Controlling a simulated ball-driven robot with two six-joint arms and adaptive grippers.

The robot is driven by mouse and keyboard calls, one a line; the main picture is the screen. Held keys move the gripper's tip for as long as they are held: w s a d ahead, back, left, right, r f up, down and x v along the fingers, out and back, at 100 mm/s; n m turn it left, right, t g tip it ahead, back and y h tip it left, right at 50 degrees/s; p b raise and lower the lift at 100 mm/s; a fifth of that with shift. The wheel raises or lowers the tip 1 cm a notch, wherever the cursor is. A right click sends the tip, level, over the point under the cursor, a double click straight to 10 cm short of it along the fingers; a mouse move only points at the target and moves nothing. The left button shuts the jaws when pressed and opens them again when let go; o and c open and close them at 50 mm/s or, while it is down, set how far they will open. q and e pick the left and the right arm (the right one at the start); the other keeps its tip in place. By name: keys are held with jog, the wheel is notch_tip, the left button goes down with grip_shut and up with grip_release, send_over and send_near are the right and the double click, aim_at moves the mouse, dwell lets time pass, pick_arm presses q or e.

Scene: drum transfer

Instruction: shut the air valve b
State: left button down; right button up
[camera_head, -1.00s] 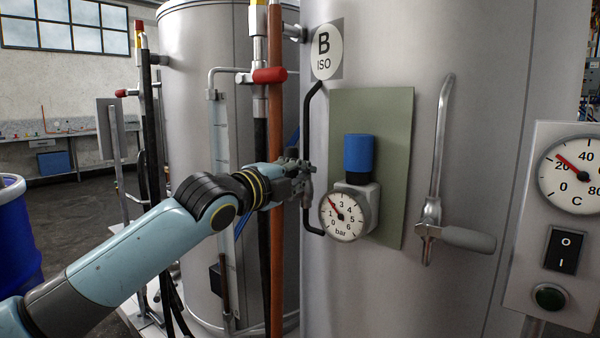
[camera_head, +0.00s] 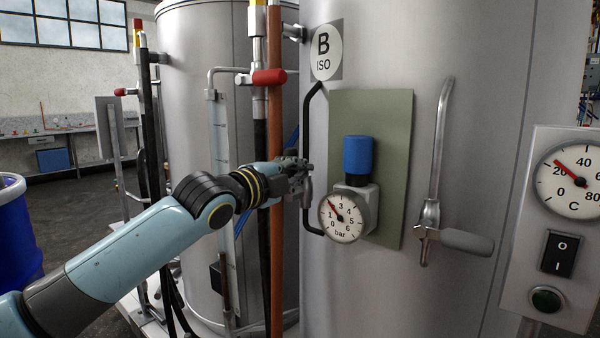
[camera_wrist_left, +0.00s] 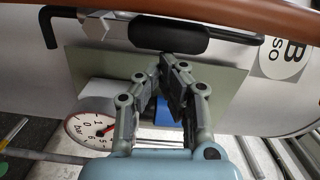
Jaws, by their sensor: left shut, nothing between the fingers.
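A valve with a grey body (camera_wrist_left: 95,25) and a thick black handle (camera_wrist_left: 170,35) shows in the left wrist view, on a black pipe beside the green panel. It looks like air valve B; the handle lies roughly along the pipe. In the head view my gripper hides most of it. My left gripper (camera_head: 307,172) is shut and empty, at the black pipe (camera_head: 306,120) left of the panel. In the wrist view its fingertips (camera_wrist_left: 172,62) are close to the handle's edge; I cannot tell whether they touch. My right gripper is not in view.
A blue knob (camera_head: 357,154) and bar gauge (camera_head: 343,217) sit on the green panel (camera_head: 395,120), right of my gripper. An orange pipe (camera_head: 276,245) runs upright close behind my wrist. A lever valve (camera_head: 465,241) and a control box (camera_head: 520,220) stand to the right.

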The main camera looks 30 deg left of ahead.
pick_arm(q)
jog(key=shift+a, duration=0.1)
jog(key=a+f+n+p, duration=0.1)
jog(key=a+f+n, duration=0.1)
jog(key=a+n, duration=0.7)
jog(key=shift+w+a+f+n+g+h, duration=0.25)
jog(key=shift+w+a+n+g+h, duration=0.1)
jog(key=shift+n, duration=3.35)
